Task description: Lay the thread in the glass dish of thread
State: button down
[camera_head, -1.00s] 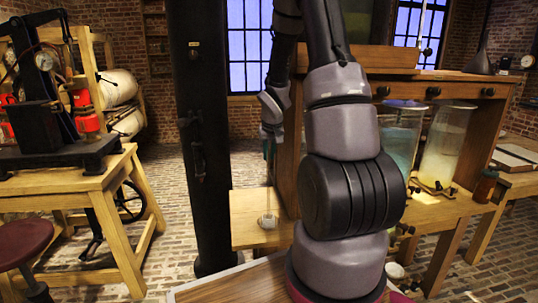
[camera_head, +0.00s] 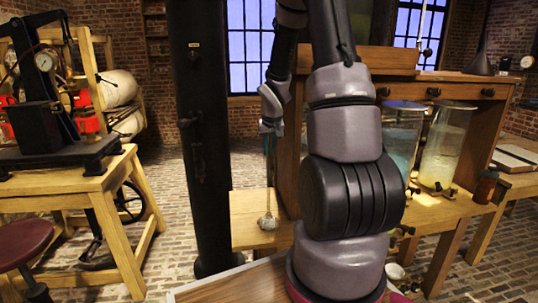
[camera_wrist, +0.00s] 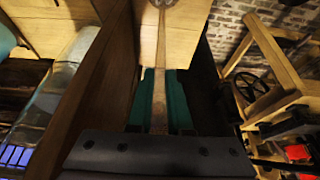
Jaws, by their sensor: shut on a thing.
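My gripper (camera_head: 269,145) points down above a small wooden ledge, with its teal fingers shut on the thread. The pale thread (camera_head: 268,200) hangs below the fingers toward a small whitish glass dish (camera_head: 267,223) on the ledge. In the wrist view the thread (camera_wrist: 160,90) runs between the two fingers (camera_wrist: 159,100) and up to the round, greyish dish (camera_wrist: 167,3), cut by the top edge. The fingertips are clearly above the dish. I cannot tell how much thread lies inside it.
The wooden ledge (camera_head: 245,208) has bare room left of the dish. A dark iron column (camera_head: 197,150) stands close at left, a wooden cabinet side (camera_head: 288,160) at right. Two glass jars (camera_head: 400,140) (camera_head: 443,150) stand on the right bench. A machine table (camera_head: 95,185) is far left.

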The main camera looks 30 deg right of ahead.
jog(key=shift+r, duration=2.9)
